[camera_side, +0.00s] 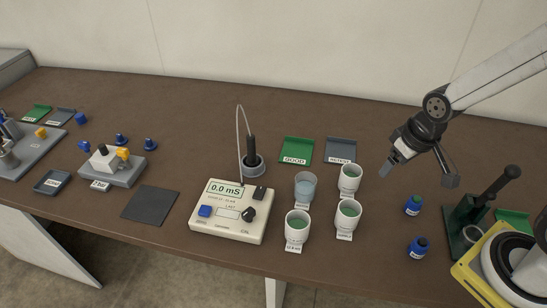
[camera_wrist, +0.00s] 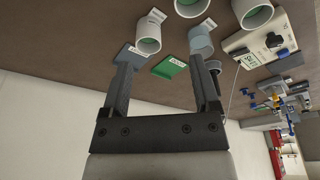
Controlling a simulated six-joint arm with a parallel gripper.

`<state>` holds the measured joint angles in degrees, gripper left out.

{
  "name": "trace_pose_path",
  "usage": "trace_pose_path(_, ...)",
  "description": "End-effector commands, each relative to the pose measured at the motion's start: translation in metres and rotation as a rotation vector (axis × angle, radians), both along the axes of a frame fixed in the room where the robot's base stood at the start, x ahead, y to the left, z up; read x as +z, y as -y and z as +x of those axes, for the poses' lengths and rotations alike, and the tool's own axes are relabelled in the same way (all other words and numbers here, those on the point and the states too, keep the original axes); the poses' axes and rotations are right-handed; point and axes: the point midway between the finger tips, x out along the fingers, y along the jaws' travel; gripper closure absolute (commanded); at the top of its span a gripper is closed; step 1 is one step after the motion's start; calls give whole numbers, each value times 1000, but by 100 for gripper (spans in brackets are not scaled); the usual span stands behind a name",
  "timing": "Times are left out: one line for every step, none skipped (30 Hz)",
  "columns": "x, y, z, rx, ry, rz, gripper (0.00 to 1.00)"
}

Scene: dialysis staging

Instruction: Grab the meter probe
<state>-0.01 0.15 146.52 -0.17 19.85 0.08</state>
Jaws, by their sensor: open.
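The meter probe (camera_side: 252,148) is a dark rod standing upright in a round grey holder (camera_side: 253,168) behind the conductivity meter (camera_side: 232,212). A pale cable loops up from it. My gripper (camera_side: 420,172) is open and empty, above the table and well to the right of the probe. The wrist view shows both dark fingers spread apart, with my gripper (camera_wrist: 160,72) facing the trays. There the probe is largely hidden behind the right finger, and I cannot make it out clearly. The meter (camera_wrist: 256,46) shows at upper right.
A green tray (camera_side: 297,150) and a grey tray (camera_side: 341,151) lie between probe and gripper. White cups (camera_side: 349,178) and a clear blue beaker (camera_side: 305,186) stand in front. Blue-capped bottles (camera_side: 413,206) are at right. A dark mat (camera_side: 150,204) lies left of the meter.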

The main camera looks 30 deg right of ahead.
Motion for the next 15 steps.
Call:
trace_pose_path(0,0,3,1,6,-2,21)
trace_pose_path(0,0,5,3,11,-4,21)
trace_pose_path(0,1,9,6,18,-8,21)
trace_pose_path(0,1,13,11,26,-11,21)
trace_pose_path(-1,2,17,16,36,-15,21)
trace_pose_path(-1,2,25,23,52,-21,21)
trace_pose_path(-1,3,31,29,65,-26,21)
trace_pose_path(-1,3,38,35,82,-31,21)
trace_pose_path(-2,4,49,47,105,-38,21)
trace_pose_path(-2,4,58,56,124,-43,21)
trace_pose_path(-2,4,67,66,144,-48,21)
trace_pose_path(-3,4,80,81,173,-54,21)
trace_pose_path(-3,3,90,93,198,-58,21)
trace_pose_path(-4,3,100,105,221,-61,21)
trace_pose_path(-5,1,114,123,253,-63,21)
